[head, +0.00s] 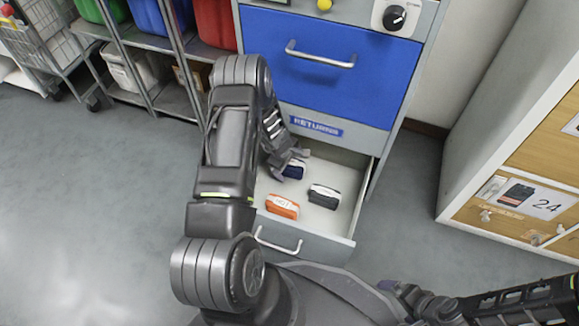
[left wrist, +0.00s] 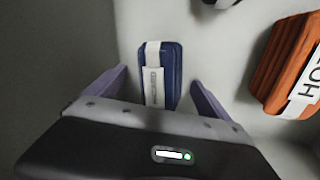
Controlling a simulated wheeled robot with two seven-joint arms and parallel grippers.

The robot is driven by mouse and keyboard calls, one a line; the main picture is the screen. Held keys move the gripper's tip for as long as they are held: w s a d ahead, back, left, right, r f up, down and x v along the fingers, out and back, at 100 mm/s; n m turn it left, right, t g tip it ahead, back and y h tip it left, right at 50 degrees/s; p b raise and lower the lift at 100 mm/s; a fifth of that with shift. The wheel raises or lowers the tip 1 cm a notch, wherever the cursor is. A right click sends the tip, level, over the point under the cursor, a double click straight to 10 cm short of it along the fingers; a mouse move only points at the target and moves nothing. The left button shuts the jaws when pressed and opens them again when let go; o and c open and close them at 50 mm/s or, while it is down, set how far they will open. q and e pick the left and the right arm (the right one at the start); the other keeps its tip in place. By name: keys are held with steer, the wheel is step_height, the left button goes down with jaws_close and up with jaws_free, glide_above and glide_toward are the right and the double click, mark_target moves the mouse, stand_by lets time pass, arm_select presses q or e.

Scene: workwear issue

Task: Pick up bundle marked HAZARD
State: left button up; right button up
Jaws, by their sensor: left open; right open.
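My left gripper (head: 288,163) reaches down into the open drawer. In the left wrist view its two purple fingers (left wrist: 158,77) are apart, on either side of a navy blue bundle (left wrist: 173,72) with a white band and label. I cannot read that label surely. The navy bundle (head: 294,170) is partly hidden by the gripper in the head view. An orange bundle (head: 281,207) lies nearer the drawer front; its label reads HOT in the left wrist view (left wrist: 284,62). A dark grey bundle (head: 323,196) lies to the right. My right gripper (head: 393,290) is open and empty, outside the drawer.
The pale drawer (head: 338,221) is pulled out beneath a blue front (head: 325,80) with a RETURNS label. Shelves with bins (head: 213,22) stand at left, beside a wire cart (head: 45,40). A wooden-fronted cabinet (head: 535,150) stands at right. The floor at left is clear.

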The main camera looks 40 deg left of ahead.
arm_select(q)
steer(key=shift+c, duration=0.5)
jaws_close()
stand_by(0.8)
